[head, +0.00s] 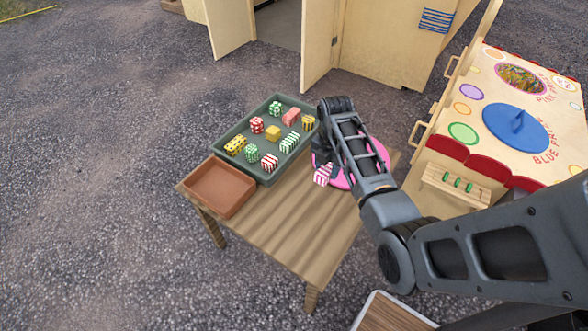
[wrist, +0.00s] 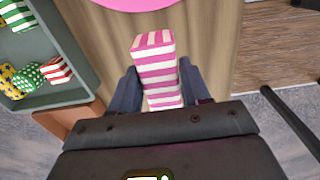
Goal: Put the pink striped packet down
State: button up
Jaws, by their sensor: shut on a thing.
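The pink striped packet (head: 322,176), a small box with pink and white bands, is between the fingers of my gripper (head: 322,167). In the wrist view the packet (wrist: 156,70) stands out beyond the two dark fingers (wrist: 158,88), which are shut on its sides. Wooden table top lies below it. I cannot tell whether the packet touches the table. A pink round mat (head: 380,160) lies on the table just right of the packet, partly hidden by my arm; its edge also shows at the top of the wrist view (wrist: 130,4).
A dark green tray (head: 230,132) with several striped and dotted packets stands on the table's left. An empty brown tray (head: 219,188) sits in front of it. The table's front middle (head: 290,220) is bare. A game board (head: 475,110) stands to the right.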

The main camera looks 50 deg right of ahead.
jog(key=shift+s+f, duration=0.1)
jog(key=shift+s, duration=0.05)
jog(key=p, duration=0.1)
send_over(309, 223)
notch_tip(309, 223, down, 7)
jog(key=shift+r, duration=0.1)
jog(key=shift+f, duration=2)
jog(key=o, duration=1.1)
jog(key=shift+f, duration=0.1)
jog(key=shift+c, duration=0.2)
notch_tip(309, 223, up, 12)
jog(key=p, duration=0.1)
